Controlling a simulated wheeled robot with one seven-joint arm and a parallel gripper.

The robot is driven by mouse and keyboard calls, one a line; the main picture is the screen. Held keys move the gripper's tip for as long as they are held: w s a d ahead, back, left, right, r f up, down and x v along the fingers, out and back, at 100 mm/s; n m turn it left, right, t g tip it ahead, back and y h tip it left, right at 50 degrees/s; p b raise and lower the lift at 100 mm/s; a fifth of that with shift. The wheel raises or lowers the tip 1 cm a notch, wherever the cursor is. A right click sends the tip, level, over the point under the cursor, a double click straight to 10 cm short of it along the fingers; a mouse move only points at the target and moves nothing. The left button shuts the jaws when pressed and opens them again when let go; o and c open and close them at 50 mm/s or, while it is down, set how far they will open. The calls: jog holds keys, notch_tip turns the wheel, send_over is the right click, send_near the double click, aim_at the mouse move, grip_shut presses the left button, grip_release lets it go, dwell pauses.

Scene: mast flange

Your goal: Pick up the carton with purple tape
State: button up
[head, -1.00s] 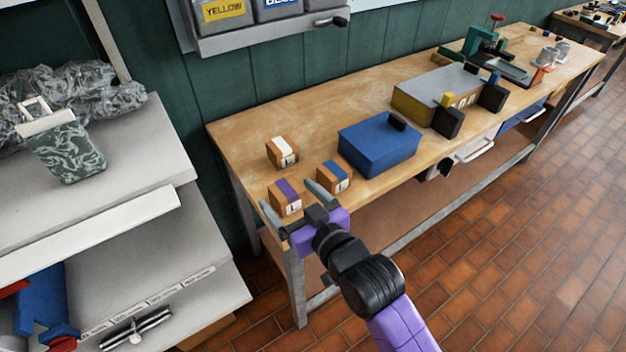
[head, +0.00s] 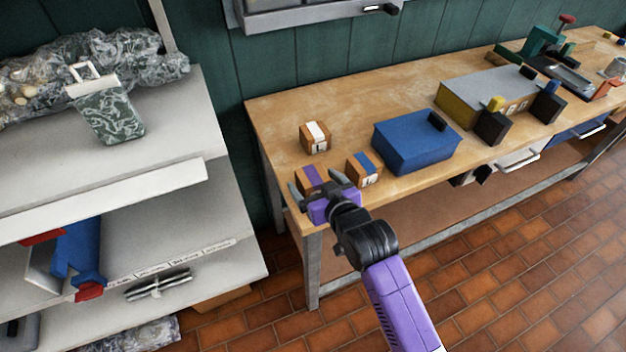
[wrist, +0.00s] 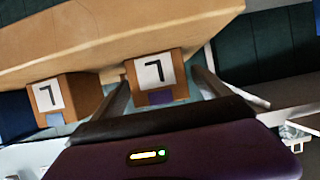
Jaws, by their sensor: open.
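The carton with purple tape (head: 309,175) stands on the workbench near its left front corner. In the wrist view the carton (wrist: 153,72) shows a white label with a dark mark, and a purple strip. My gripper (head: 313,181) is open, with its fingers reaching to either side of this carton. In the wrist view one finger lies on each side of the carton, with gaps visible. My gripper hides part of the carton in the head view. A carton with blue tape (head: 364,169) stands just right, and a carton with white tape (head: 315,138) stands behind.
A blue box (head: 415,145) stands on the workbench (head: 290,112) right of the cartons. A grey-topped bin (head: 488,92) and dark blocks stand farther right. A grey shelf unit (head: 180,130) is close on the left. The bench between the white-tape carton and back wall is clear.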

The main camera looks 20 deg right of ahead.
jog(key=shift+w+f, duration=0.25)
jog(key=shift+w, duration=0.25)
jog(key=c, duration=1.7)
jog(key=shift+r, duration=0.15)
